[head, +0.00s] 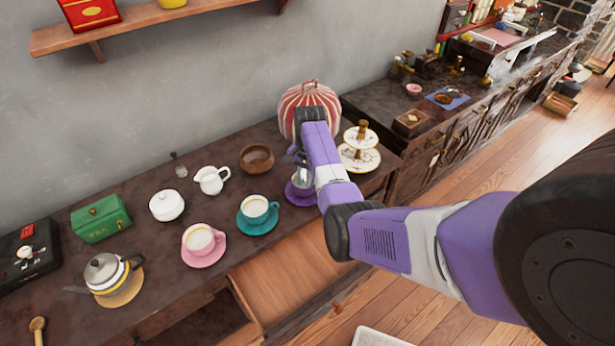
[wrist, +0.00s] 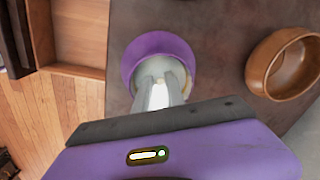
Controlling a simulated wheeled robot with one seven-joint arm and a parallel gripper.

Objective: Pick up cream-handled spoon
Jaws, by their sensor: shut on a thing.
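My gripper (wrist: 160,92) points down over a pale cup (wrist: 150,72) on a purple saucer (wrist: 132,55). Its fingers are shut on a narrow, pale upright thing between them, which looks like the handle of the cream-handled spoon (wrist: 159,96). The spoon's lower end is hidden in the cup or behind the fingers. In the head view my wrist hides most of the gripper, and the purple saucer (head: 294,197) shows just below it. I cannot tell whether the spoon is clear of the cup.
A brown wooden bowl (wrist: 264,68) stands beside the saucer. A teal cup (head: 255,207), a pink cup (head: 199,239) and a white creamer (head: 211,179) stand to the left. A tiered stand (head: 358,158) and a striped tea cosy (head: 309,95) are close by. An open drawer (head: 290,275) juts out below.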

